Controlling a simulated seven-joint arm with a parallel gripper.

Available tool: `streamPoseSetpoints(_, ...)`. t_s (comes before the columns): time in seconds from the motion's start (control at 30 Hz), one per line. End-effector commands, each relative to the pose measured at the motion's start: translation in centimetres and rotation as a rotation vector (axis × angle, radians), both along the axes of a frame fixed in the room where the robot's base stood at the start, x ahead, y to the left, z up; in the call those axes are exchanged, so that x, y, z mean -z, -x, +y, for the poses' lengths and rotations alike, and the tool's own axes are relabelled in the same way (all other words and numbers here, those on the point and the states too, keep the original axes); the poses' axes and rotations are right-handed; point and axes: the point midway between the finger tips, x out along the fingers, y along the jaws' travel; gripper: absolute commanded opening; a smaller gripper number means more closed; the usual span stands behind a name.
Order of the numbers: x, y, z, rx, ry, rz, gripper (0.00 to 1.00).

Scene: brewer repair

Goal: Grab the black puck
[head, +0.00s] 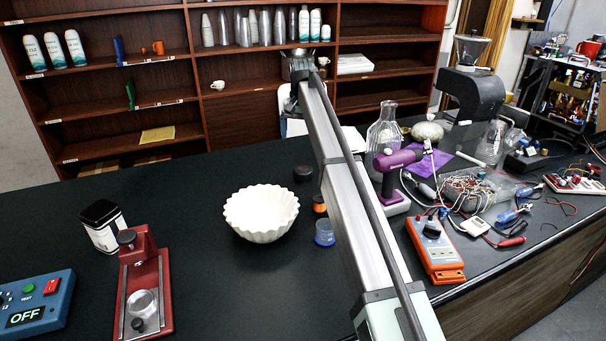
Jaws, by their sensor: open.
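The black puck (303,173) is a short dark disc lying on the black bench, just behind an orange puck (319,204) and a blue translucent cup-like piece (324,233). It stands left of my arm and apart from it. My gripper (292,104) is at the far end of my arm, high in the picture in front of the shelves, well beyond the puck. It is open and small in this view, and its fingertips are hard to make out. I see nothing held in it.
A white fluted bowl (261,213) stands left of the pucks. A glass flask (385,130) and a purple drill-like tool (393,170) stand close to the right of my arm. An orange meter (434,250) and wires crowd the right. The bench behind the bowl is clear.

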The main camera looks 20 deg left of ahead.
Motion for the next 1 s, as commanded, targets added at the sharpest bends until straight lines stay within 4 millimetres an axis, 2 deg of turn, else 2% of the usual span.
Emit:
streamPoseSetpoints(0.6, -0.16, 0.13, -0.45, 1.12, 0.016, 0.05, 1.0)
streamPoseSetpoints(0.8, -0.15, 0.22, -0.5, 1.383, 0.015, 0.056, 1.0)
streamPoseSetpoints(1.0, -0.06, 0.23, -0.5, 1.495, 0.013, 0.057, 1.0)
